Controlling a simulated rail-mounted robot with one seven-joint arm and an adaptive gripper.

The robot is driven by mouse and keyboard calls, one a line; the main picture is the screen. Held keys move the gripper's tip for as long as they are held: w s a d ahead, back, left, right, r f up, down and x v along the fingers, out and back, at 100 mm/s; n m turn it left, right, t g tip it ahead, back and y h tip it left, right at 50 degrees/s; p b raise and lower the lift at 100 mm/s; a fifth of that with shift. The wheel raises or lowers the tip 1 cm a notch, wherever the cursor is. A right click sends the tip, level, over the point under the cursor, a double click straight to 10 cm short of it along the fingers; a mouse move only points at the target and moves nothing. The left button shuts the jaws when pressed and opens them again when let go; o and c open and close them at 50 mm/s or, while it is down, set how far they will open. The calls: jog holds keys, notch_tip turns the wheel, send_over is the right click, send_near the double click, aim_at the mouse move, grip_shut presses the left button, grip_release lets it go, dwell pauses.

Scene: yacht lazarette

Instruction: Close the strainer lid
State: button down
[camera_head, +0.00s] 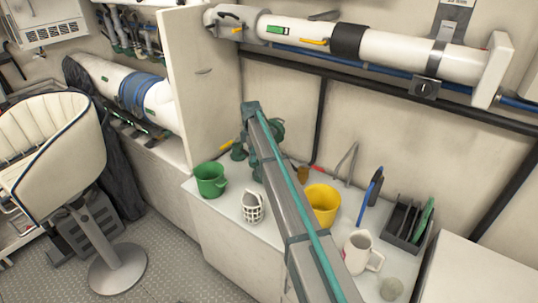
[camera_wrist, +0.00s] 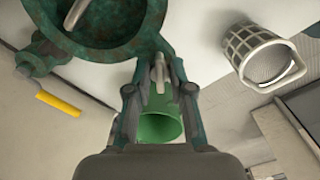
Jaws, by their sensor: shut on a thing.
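The strainer is a weathered teal-green fitting (camera_head: 240,152) on the white counter, partly hidden behind my arm in the head view. In the wrist view its round, hollow-looking teal body (camera_wrist: 95,25) fills the upper left, with a grey metal rod in it. My gripper (camera_wrist: 160,78) is beside this round part, its two fingers close around a small piece with a pale metal pin. This piece appears to belong to the strainer lid, but most of the lid is hidden. I cannot tell how far the lid stands open. The gripper is not clearly visible in the head view.
A green bucket (camera_head: 210,179), white basket (camera_head: 252,207), yellow bucket (camera_head: 322,205), white jug (camera_head: 358,252) and dark rack (camera_head: 407,222) stand on the counter. A yellow-handled valve (camera_wrist: 58,103) is beside the strainer. A white panel (camera_head: 200,90) rises behind the green bucket.

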dwell(0.3)
jog(key=c, duration=1)
grip_release()
jog(key=shift+r, duration=0.1)
notch_tip(320, 180, up, 12)
jog(key=shift+f, duration=0.1)
